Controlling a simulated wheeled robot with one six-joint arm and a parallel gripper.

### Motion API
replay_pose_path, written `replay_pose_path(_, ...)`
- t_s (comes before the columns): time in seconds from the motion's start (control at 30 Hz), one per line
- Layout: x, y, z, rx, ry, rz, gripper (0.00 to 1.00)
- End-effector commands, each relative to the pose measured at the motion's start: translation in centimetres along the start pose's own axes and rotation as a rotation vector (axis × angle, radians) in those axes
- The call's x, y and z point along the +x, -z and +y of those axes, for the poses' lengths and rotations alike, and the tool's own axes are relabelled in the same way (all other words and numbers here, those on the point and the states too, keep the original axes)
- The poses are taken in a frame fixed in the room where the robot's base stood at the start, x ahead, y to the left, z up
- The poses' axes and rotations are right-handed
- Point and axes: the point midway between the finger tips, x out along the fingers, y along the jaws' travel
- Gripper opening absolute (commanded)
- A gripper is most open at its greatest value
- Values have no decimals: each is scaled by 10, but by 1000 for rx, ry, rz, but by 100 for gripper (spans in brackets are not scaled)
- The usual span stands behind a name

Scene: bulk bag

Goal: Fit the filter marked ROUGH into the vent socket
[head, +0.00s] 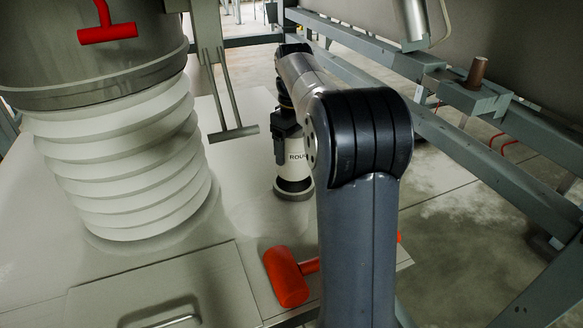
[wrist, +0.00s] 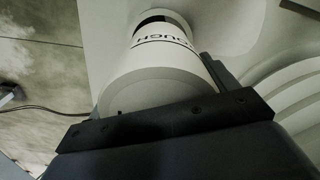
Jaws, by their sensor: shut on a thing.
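The filter (head: 292,175) is a white cylinder with dark bands, partly hidden by my arm in the head view. Part of its black ROUGH lettering shows there. In the wrist view the filter (wrist: 155,75) fills the space beyond my jaws, with the lettering upside down. My gripper (head: 283,140) is shut on its upper part, and the dark jaw bar (wrist: 165,118) crosses in front of it.
A ribbed white sleeve (head: 120,165) under a metal hopper (head: 90,70) stands at left. A red mallet (head: 287,277) lies near the table's front edge. A grey hanging bracket (head: 232,132) is left of the filter. Grey frame rails (head: 460,150) run along the right.

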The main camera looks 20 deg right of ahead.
Motion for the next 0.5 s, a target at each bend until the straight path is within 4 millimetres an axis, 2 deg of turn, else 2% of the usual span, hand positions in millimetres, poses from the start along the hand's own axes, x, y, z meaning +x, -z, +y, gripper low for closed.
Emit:
replay_pose_path(0.4, 51, 0, 0, 0, 1, -1, 52)
replay_pose_path(0.5, 57, 0, 0, 0, -1, 1, 52)
